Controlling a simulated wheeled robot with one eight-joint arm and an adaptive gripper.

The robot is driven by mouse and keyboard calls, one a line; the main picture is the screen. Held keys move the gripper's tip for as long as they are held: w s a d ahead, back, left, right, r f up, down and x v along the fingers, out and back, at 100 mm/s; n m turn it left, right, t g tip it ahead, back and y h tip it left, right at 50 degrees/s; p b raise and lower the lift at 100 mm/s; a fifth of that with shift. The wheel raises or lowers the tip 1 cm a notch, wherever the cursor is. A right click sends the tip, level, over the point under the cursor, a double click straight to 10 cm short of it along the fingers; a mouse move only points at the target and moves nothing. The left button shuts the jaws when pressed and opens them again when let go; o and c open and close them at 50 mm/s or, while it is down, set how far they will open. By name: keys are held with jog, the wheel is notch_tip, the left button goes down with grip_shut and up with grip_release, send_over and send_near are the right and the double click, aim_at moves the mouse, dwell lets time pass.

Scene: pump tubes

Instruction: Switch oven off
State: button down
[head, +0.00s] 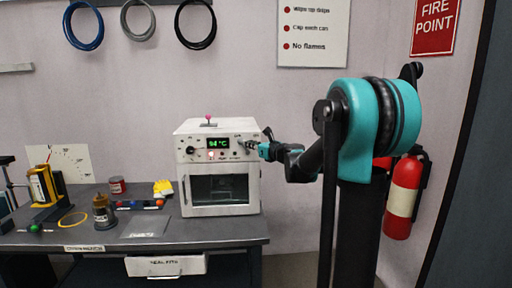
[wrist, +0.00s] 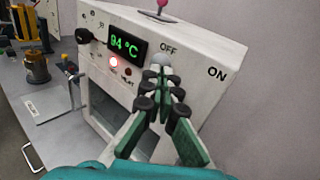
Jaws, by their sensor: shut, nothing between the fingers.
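The white oven (head: 221,203) stands at the right end of the bench in the head view, its door closed. Its green display (wrist: 126,45) reads 94 °C, and a red light (wrist: 113,62) glows below it. In the wrist view the oven front (wrist: 96,20) shows the labels OFF and ON at the upper right. A rounded grey switch tip (wrist: 161,59) shows just under OFF. My gripper (wrist: 168,84) is shut and empty, its fingertips close in front of the switch. I cannot tell whether they touch it. The fingers hide the rest of the switch.
A dark knob (wrist: 84,36) is left of the display, and a pink-topped lever (head: 209,119) stands on the oven. The bench (head: 230,229) holds a jar (head: 103,212), a red can (head: 117,186) and yellow gloves (head: 163,188) left of the oven. A fire extinguisher (head: 403,198) hangs at right.

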jog(key=shift+w+a, duration=0.3)
jog(key=shift+w, duration=0.1)
jog(key=shift+a, duration=0.35)
jog(key=shift+a+f+n, duration=0.1)
jog(key=shift+a+n, duration=0.15)
jog(key=shift+n, duration=0.15)
jog(key=shift+a+g, duration=0.2)
jog(key=shift+g, duration=0.1)
